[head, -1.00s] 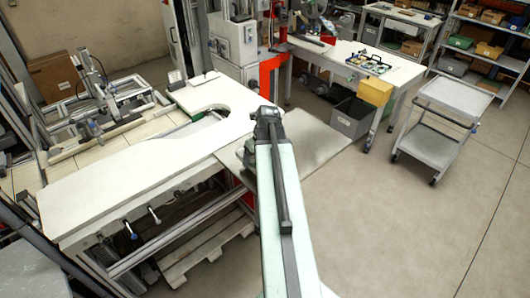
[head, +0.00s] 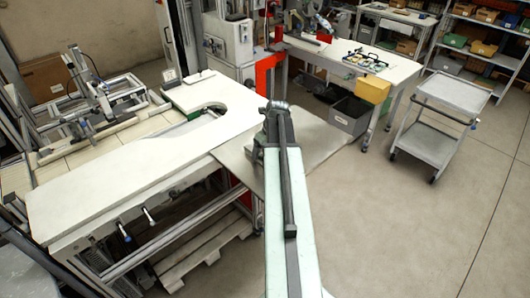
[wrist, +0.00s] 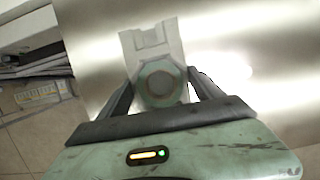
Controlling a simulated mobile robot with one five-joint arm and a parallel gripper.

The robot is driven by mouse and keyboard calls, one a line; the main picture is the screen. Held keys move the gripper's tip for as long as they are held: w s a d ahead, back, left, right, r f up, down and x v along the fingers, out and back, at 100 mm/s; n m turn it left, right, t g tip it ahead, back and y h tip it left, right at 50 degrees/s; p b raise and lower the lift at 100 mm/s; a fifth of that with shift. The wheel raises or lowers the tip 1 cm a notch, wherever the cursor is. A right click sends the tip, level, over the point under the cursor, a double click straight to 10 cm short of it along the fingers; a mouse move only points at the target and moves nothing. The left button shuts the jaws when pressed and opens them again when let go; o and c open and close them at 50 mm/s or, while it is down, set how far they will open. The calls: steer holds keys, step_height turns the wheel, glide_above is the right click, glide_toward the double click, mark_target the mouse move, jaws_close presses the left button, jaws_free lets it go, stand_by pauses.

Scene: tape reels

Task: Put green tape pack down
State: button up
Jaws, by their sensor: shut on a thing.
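In the wrist view my gripper (wrist: 160,76) is shut on the green tape pack (wrist: 161,86). The pack shows as a pale green, many-sided ring with a brownish middle, between the two dark fingers. A pale, notched piece sticks out beyond it, and I cannot tell whether it belongs to the pack. Behind it is a blurred, shiny metal surface, and I cannot tell the gap between them. In the head view my arm reaches forward over a grey metal plate (head: 325,140). The gripper and the pack are hidden there behind the arm.
A long white worktop (head: 120,185) with a rounded cut-out stands left of my arm. A grey bin (head: 352,115) and a yellow box (head: 374,89) are by the white table (head: 390,63) behind. A grey cart (head: 440,115) stands at right. The floor right of my arm is clear.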

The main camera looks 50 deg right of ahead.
steer(key=shift+f, duration=0.25)
steer(key=o, duration=1.5)
steer(key=shift+r, duration=0.15)
steer(key=shift+o, duration=0.2)
steer(key=p+v, duration=1.1)
steer(key=v, duration=0.1)
steer(key=shift+r+p, duration=0.15)
steer(key=shift+p, duration=0.15)
steer(key=shift+w, duration=0.1)
